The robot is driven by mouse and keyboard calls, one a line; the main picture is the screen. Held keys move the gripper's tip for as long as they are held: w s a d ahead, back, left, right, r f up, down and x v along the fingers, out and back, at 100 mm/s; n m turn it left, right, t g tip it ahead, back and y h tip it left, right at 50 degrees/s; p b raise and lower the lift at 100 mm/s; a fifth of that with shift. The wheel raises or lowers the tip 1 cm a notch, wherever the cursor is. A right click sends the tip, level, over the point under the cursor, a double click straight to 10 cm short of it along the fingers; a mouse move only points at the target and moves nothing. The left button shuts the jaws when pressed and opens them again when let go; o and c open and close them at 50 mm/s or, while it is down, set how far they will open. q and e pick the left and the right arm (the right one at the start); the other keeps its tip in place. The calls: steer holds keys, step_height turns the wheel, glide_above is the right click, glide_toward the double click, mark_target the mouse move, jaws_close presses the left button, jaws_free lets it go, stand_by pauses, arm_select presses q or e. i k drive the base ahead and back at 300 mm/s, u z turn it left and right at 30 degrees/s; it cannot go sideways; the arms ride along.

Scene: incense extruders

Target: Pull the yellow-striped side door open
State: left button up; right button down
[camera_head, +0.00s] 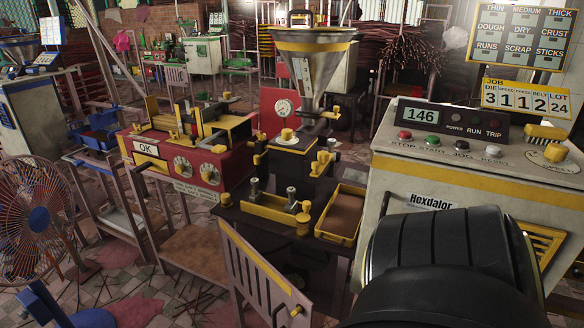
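A grey slatted panel with a slanting yellow stripe (262,262) stands in the lower middle, in front of the dark machine table. It looks like the yellow-striped side door. A small yellow knob (296,311) sits near its lower right end. Its bottom is cut off by the picture's edge, and I cannot tell how far it stands open. A large black rounded part of my own arm fills the bottom right. Neither of my gripper's fingers show in this view.
The dark table (262,222) carries a yellow tray (341,214) and clamps. The Hexdalor cabinet (455,165), with a yellow band, stands at right. A red machine (185,150) is behind left. A red fan (30,222) stands far left. Sticks litter the tiled floor.

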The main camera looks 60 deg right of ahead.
mark_target(255, 293)
steer(key=k, duration=0.75)
steer(key=z, duration=1.15)
steer(key=i, duration=0.5)
steer(key=z, duration=0.05)
